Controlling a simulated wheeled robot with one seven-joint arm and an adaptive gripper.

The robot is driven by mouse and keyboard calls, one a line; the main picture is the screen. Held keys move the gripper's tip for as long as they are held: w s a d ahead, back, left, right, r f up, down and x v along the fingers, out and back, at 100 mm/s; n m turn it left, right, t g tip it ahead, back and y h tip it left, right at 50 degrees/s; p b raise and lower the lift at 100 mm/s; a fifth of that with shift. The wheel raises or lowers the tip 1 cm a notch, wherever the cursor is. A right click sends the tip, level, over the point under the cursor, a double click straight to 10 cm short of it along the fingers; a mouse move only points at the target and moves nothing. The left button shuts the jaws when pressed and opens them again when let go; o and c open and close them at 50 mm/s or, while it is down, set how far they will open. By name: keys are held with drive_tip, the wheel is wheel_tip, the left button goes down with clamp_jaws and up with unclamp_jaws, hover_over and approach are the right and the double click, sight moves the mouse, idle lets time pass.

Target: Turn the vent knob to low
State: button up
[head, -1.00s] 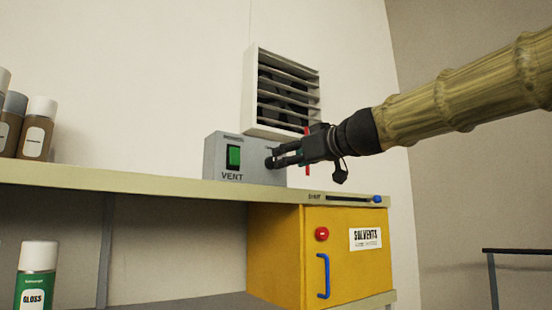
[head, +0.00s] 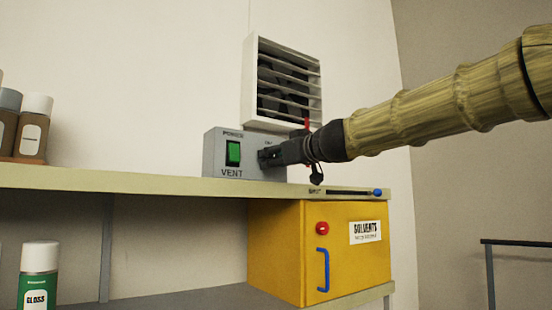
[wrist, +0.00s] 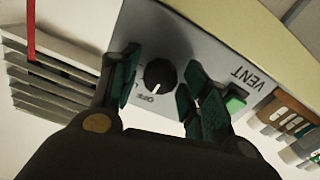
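The grey vent box (head: 215,160) stands on the shelf against the wall, with a green power switch (head: 233,153) and the word VENT on its front. In the wrist view its round black knob (wrist: 160,74) has a white pointer line and sits on the box face (wrist: 185,45). Small lettering beside the knob reads partly as OFF; the rest is hidden by a finger. My gripper (wrist: 163,80) is open, with one finger on each side of the knob and small gaps visible. In the head view my gripper (head: 267,158) hides the knob.
A white louvred vent (head: 283,82) is on the wall above the box. Below the shelf edge (head: 150,184) is a yellow solvents cabinet (head: 275,250). Brown bottles (head: 30,130) stand at the left, and a green gloss can (head: 38,280) stands below.

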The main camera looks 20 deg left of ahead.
drive_tip(key=c, duration=0.6)
drive_tip(key=shift+m, duration=0.4)
drive_tip(key=m+b, duration=0.1)
drive_tip(key=m, duration=0.2)
drive_tip(key=shift+m, duration=2.4)
drive_tip(key=o, duration=1)
drive_tip(key=shift+o, duration=0.2)
